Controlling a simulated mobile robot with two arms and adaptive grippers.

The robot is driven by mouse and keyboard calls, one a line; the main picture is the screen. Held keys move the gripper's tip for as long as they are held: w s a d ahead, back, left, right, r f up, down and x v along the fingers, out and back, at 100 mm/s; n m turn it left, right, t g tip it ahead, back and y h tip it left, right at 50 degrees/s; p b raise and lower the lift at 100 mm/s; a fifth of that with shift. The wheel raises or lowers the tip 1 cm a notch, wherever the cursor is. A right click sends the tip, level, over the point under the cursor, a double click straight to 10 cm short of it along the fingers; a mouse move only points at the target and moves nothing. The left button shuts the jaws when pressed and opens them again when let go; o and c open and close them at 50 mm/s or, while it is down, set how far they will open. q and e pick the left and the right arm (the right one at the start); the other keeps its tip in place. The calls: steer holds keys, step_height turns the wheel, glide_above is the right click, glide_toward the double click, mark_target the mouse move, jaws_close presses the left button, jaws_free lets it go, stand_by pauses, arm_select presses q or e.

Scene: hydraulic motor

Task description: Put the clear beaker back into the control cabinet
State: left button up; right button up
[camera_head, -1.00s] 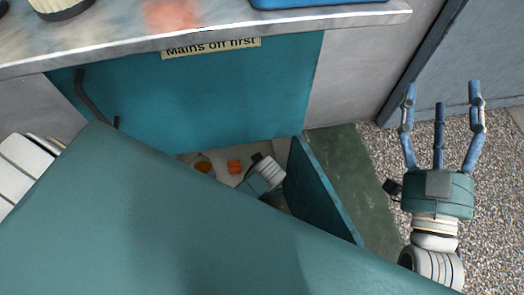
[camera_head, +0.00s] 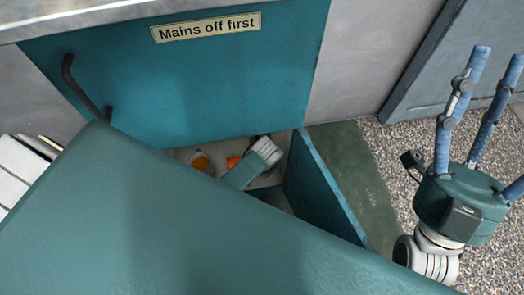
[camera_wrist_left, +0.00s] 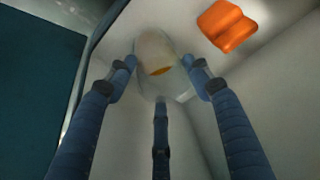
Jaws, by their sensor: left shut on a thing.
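The clear beaker (camera_wrist_left: 158,50) shows in the left wrist view between the three blue fingers of my left gripper (camera_wrist_left: 160,80), which is shut on it. A small orange patch shows through the beaker. In the head view my left gripper (camera_head: 240,173) reaches down into the opening of the teal control cabinet (camera_head: 200,90); its fingertips are hidden there, and I cannot make out the beaker for sure. My right gripper (camera_head: 478,130) is open and empty over the gravel floor at the right.
An orange block (camera_wrist_left: 227,25) lies near the beaker on the pale cabinet floor; it also shows in the head view (camera_head: 233,161). A round orange thing (camera_head: 201,163) is left of it. A teal panel (camera_head: 320,190) stands right of the opening. A large teal surface hides the foreground.

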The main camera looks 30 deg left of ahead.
arm_select(q)
steer(key=shift+f, duration=0.1)
steer(key=o, duration=1.6)
steer(key=shift+o, duration=0.2)
